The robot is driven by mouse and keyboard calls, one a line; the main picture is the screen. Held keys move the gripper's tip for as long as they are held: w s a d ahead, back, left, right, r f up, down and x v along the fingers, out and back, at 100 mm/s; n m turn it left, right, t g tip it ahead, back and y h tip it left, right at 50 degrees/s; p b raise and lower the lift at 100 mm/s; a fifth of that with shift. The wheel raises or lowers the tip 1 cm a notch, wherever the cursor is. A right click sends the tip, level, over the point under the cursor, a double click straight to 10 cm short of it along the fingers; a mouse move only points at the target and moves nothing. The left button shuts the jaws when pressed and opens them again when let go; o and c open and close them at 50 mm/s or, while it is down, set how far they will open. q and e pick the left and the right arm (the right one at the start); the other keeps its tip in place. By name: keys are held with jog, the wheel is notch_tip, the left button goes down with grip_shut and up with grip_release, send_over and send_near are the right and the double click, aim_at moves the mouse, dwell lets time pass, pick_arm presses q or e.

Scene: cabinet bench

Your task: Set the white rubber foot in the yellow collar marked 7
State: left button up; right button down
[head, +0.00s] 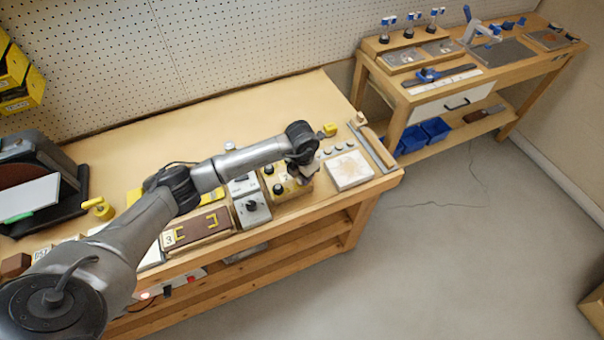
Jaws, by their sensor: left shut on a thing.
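My left arm reaches in from the left across the bench. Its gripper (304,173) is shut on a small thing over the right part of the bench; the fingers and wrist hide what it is. The gripper is at the right side of a yellow block with black knobs (279,188). Several small pale round pieces (337,150) lie just right of the gripper; I cannot tell whether one is the white rubber foot. A small yellow piece (329,130) lies behind them. No collar marked 7 can be made out. My right gripper is not in view.
A pale square plate (348,170) lies near the bench's right end. A grey box with a knob (252,208) and a brown board with yellow brackets (198,228) are left of the gripper. The back of the wooden bench (230,115) is clear. A second bench (455,82) stands beyond.

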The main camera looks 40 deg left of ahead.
pick_arm(q)
jog(key=shift+f, duration=0.2)
dwell(0.3)
jog(key=shift+f, duration=0.3)
dwell(0.4)
jog(key=o, duration=0.8)
jog(key=shift+o, duration=1.4)
jog(key=shift+r, duration=0.2)
jog(key=shift+r+p, duration=1.4)
jog(key=shift+r, duration=0.45)
jog(key=shift+r+p, duration=1.15)
jog(key=shift+r, duration=0.4)
